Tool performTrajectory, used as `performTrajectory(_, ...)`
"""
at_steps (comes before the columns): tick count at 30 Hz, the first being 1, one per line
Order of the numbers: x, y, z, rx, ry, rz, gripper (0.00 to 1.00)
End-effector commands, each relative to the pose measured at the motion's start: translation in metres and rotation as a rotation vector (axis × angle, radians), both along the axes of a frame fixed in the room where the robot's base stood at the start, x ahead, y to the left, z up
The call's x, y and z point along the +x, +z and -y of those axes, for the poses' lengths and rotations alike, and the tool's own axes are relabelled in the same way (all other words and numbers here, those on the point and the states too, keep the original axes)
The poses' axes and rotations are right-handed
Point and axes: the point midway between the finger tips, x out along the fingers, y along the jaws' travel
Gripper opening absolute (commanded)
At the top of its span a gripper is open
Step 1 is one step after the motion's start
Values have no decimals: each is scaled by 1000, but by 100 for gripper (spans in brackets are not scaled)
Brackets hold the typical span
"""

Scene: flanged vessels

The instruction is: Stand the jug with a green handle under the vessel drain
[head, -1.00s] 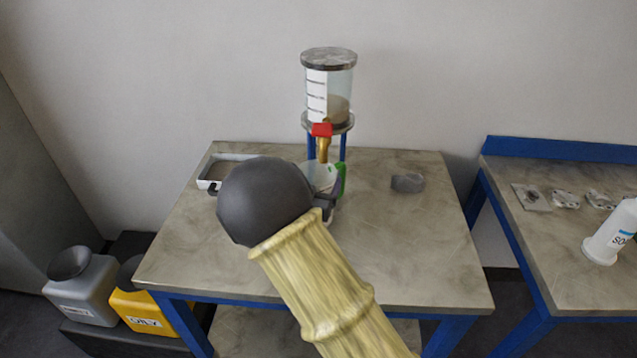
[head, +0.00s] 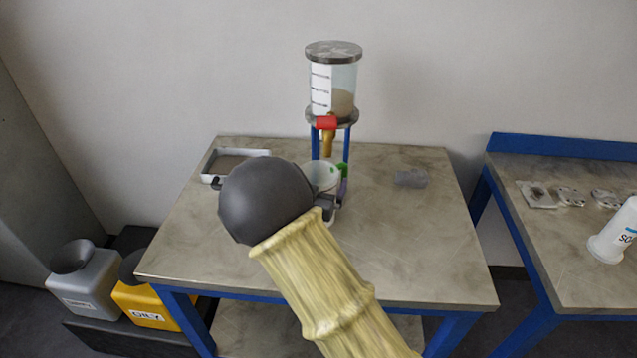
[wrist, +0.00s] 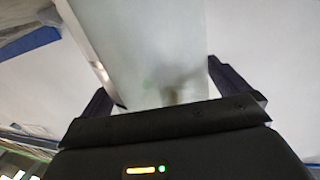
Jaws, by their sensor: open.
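My arm hides much of the jug. My gripper (wrist: 160,88) is open, with a dark finger on either side of the jug's translucent wall in the wrist view. I cannot tell whether the fingers touch it.
A shallow white-rimmed tray (head: 212,165) lies at the table's back left. A grey block (head: 411,177) lies right of the vessel. The table's right front is clear. A second bench (head: 575,255) holds small parts and a soap bottle (head: 614,235). Canisters stand on the floor at left.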

Motion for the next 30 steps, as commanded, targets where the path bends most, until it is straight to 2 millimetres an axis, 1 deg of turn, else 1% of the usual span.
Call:
performTrajectory(2,-4,1,-1,0,0,-1,100)
performTrajectory(5,-17,0,-5,0,1,-2,100)
performTrajectory(18,-99,0,-24,0,3,-2,100)
performTrajectory(21,-110,1,-26,1,0,0,100)
performTrajectory(24,-116,1,-27,0,-1,0,100)
performTrajectory(30,-117,1,-28,0,0,0,100)
